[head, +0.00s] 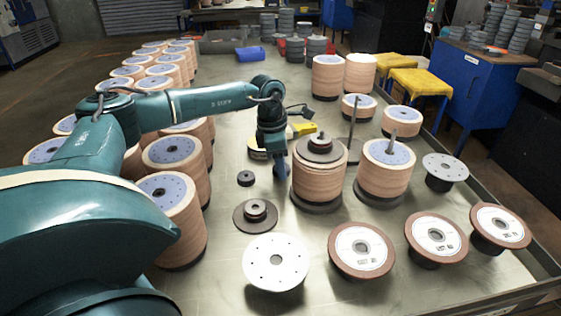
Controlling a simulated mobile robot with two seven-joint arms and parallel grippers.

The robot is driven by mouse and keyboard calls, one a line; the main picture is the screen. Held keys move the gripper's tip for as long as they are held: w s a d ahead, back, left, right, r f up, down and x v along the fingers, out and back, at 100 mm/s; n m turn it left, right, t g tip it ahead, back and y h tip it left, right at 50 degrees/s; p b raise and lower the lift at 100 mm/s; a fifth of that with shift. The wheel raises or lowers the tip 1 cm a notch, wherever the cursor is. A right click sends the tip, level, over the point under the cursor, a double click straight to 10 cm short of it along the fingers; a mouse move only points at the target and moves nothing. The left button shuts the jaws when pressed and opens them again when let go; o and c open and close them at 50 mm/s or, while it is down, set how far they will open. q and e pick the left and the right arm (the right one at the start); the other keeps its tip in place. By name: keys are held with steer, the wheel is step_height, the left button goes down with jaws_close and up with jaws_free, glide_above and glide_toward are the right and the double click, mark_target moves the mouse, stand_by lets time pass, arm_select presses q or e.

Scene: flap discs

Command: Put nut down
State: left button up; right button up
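My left gripper (281,171) points down just left of a tall stack of tan flap discs (319,182), near its side. Its blue fingers are seen edge-on, so I cannot tell whether they are open or hold anything. A small dark round piece (246,178), which looks like a nut, lies on the table left of the gripper. A dark round flange (256,213) with a raised hub lies in front of it. A dark round piece (320,145) sits on top of the tall stack. My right gripper is not in view.
More disc stacks stand at right, one on a spindle (386,172). Several brown-rimmed discs (361,249) and a pale plate (275,262) are at the front. Rows of stacks (173,153) fill the left. Table (226,150) is bare left of the gripper.

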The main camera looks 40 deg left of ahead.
mark_target(274, 167)
arm_select(q)
steer(key=o, duration=0.3)
steer(key=r, duration=0.4)
steer(key=s+a+r, duration=0.1)
steer(key=r, duration=0.7)
steer(key=shift+s+a+r, duration=0.15)
